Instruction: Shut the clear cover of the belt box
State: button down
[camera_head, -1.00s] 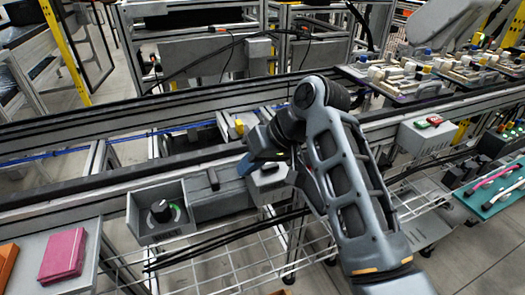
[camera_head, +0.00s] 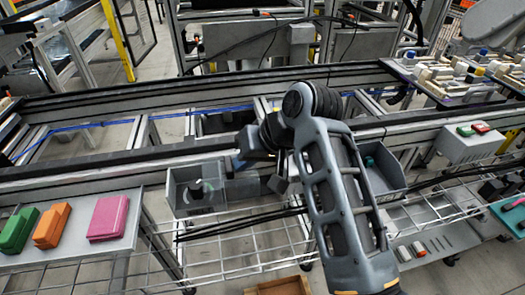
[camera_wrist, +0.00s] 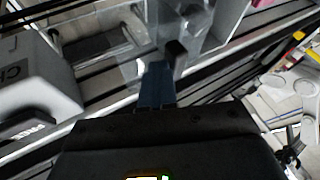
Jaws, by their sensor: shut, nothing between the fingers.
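The belt box (camera_head: 172,197) is a grey open-topped box with a dark knob (camera_head: 196,189) inside, mounted on the conveyor's near side. A pale, partly see-through panel (camera_head: 240,190), apparently the clear cover, stands at its right; its exact angle is unclear. My gripper (camera_head: 240,163) is shut and empty, with blue fingers, just above and right of the box. In the wrist view the fingers (camera_wrist: 157,86) point at clear panels (camera_wrist: 140,65), overlapping them; I cannot tell whether they touch.
A second grey box (camera_head: 388,178) is partly hidden behind my arm. Green, orange and pink blocks (camera_head: 108,217) lie on a grey shelf (camera_head: 100,250) at left. A wire rack (camera_head: 230,245) hangs below. The conveyor rails (camera_head: 90,172) run behind.

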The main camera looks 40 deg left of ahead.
aim_at(206, 179)
jog(key=s+a+p, duration=0.1)
jog(key=s+a, duration=0.1)
jog(key=s, duration=0.1)
jog(key=s+a+p, duration=0.1)
jog(key=s+a, duration=0.2)
jog(key=shift+s+a, duration=0.2)
